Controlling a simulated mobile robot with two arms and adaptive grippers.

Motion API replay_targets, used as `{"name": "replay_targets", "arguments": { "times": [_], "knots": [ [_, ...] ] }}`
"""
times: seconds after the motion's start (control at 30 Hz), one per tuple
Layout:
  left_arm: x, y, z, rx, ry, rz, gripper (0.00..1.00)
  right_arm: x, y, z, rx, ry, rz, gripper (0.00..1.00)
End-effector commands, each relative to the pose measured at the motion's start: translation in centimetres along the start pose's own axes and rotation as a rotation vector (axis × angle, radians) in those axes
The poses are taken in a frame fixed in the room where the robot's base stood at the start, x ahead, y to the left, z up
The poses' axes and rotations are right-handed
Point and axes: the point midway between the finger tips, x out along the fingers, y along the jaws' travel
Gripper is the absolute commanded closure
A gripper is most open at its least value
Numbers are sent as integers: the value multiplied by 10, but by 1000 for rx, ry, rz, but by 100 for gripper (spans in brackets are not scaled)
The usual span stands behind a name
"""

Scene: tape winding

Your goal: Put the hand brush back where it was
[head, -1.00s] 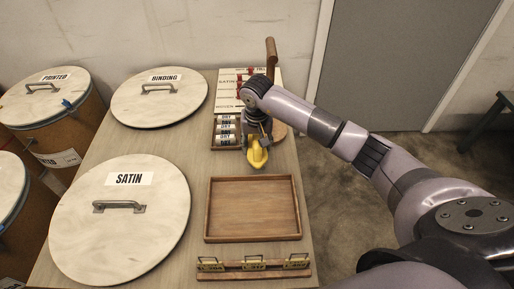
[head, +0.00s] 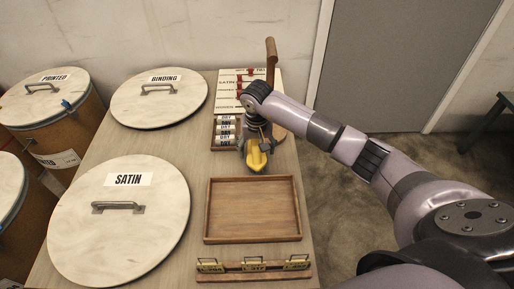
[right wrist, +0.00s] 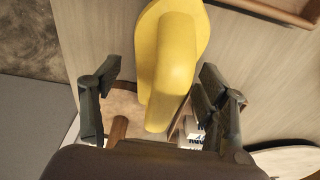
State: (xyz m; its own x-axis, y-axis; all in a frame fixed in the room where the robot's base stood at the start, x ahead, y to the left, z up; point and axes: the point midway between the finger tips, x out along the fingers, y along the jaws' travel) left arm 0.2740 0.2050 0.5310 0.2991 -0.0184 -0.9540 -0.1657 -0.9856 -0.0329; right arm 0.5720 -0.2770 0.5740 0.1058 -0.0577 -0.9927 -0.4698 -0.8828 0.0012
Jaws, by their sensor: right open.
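In the right wrist view, the brush (right wrist: 172,65) passes between the two dark fingers of my open gripper (right wrist: 158,95), with gaps on both sides. Its bristles are hidden beneath it. My left gripper is not in view.
The empty wooden tray (head: 208,211) lies just in front of the brush. A wooden upright (head: 271,58) rises behind. Round lids marked SATIN (head: 120,235) and BINDING (head: 150,108) cover the left side.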

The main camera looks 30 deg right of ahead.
Motion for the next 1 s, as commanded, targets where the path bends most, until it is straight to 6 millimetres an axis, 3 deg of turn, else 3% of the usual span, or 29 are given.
{"name": "replay_targets", "arguments": {
  "times": [0.27,0.7,1.0],
  "knots": [
    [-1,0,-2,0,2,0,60,-10,0,-1,0,1,-1,32],
    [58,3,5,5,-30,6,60,-99,0,-2,-1,3,0,32],
    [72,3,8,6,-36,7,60,-124,0,0,0,0,0,32]
  ]
}}
